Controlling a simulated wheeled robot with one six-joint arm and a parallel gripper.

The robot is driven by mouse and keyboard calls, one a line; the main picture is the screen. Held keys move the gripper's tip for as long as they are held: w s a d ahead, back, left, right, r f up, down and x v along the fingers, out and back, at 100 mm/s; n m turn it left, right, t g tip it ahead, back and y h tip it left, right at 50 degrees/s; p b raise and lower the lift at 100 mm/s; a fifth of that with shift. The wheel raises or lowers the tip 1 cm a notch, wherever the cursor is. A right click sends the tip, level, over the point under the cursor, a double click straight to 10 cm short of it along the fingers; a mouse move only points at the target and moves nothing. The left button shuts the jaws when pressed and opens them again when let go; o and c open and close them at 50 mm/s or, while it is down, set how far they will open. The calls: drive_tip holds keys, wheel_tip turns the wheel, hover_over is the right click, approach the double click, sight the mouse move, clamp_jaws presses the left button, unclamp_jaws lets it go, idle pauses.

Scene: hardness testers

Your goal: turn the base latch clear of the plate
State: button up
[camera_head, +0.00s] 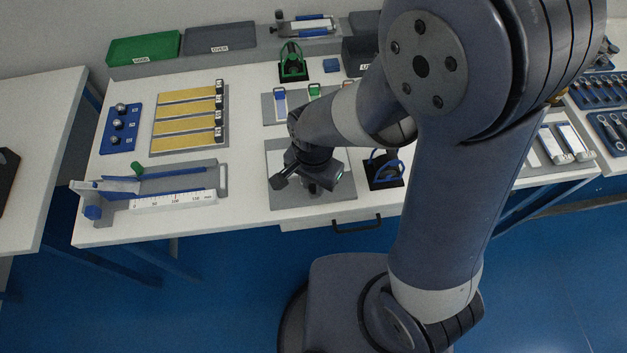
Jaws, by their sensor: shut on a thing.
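My gripper (313,187) points down over a grey plate (283,198) near the front edge of the middle table. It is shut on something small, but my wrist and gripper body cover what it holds. I cannot make out the base latch in this view; the spot under my gripper is hidden. The grey plate's left part and front corners show around my gripper. A small black stand with blue loops (386,172) is just right of this plate, apart from my gripper.
A grey holder with a white ruler (174,201) lies at the front left. Yellow strips (187,123) and a blue knob tray (121,128) lie behind it. A green frame stand (292,63) and green tray (144,48) are at the back. My arm covers the right middle.

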clamp_jaws()
drive_tip(key=shift+n, duration=0.4)
drive_tip(key=n+b, duration=0.1)
drive_tip(key=n, duration=0.2)
drive_tip(key=shift+n, duration=0.3)
drive_tip(key=n, duration=0.3)
drive_tip(key=shift+n+b, duration=0.3)
drive_tip(key=shift+n, duration=0.1)
drive_tip(key=n, duration=0.4)
drive_tip(key=shift+b, duration=0.3)
drive_tip(key=shift+n, duration=2.1)
